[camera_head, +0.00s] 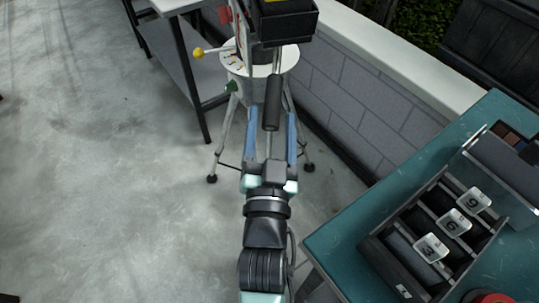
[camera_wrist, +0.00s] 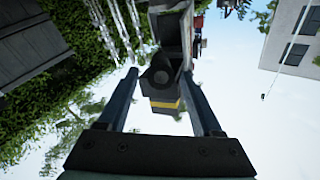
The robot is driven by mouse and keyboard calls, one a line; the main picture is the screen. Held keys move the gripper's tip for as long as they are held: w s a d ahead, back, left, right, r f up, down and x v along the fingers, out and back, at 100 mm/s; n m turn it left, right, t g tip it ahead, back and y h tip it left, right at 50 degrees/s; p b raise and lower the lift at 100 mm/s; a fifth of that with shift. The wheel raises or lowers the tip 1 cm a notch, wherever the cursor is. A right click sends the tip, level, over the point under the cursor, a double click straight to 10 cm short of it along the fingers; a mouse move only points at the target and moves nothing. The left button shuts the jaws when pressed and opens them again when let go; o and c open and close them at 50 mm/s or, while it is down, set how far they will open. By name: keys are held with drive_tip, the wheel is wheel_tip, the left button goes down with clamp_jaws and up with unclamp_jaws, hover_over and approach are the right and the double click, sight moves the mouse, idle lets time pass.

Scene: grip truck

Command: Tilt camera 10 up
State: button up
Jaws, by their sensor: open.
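A black camera (camera_head: 285,22) sits on top of a tripod near the top of the head view. A dark rod-shaped handle (camera_head: 272,100) points down from the camera head toward my gripper (camera_head: 271,116). My gripper is open, with one blue finger on each side of the handle's lower end. I see no contact.
A teal bench (camera_head: 345,228) at the right holds a black compartment tray (camera_head: 378,254) with white tags marked 3, 6 and 9. A low block wall (camera_head: 345,95) runs behind the tripod. A grey shelf table (camera_head: 182,55) stands at upper left. The concrete floor at left is clear.

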drive_tip(key=s+f, duration=0.1)
drive_tip(key=s, duration=0.6)
drive_tip(key=shift+s+a, duration=0.15)
drive_tip(key=shift+s, duration=0.2)
drive_tip(key=shift+f, duration=0.1)
drive_tip(key=w+d+r+n+t, duration=0.1)
drive_tip(key=w+r+t, duration=0.15)
drive_tip(key=r, duration=0.75)
drive_tip(key=w+r+n+t, duration=0.1)
drive_tip(key=w+r, duration=0.2)
drive_tip(key=r, duration=0.8)
drive_tip(key=s+r+t+p, duration=0.1)
drive_tip(key=r+p, duration=0.4)
drive_tip(key=r, duration=0.7)
drive_tip(key=s+r+n+t+p, duration=0.1)
drive_tip(key=s+r+p, duration=0.3)
drive_tip(key=r, duration=0.9)
drive_tip(key=s+r+t+p, duration=0.2)
drive_tip(key=r+p, duration=0.5)
drive_tip(key=r, duration=0.6)
drive_tip(key=shift+s+a+n+y, duration=0.25)
drive_tip(key=shift+a+n+y, duration=0.05)
drive_tip(key=shift+n, duration=0.1)
drive_tip(key=shift+r, duration=0.1)
drive_tip(key=shift+c, duration=1.1)
drive_tip(key=shift+s, duration=0.1)
drive_tip(key=shift+c, duration=0.3)
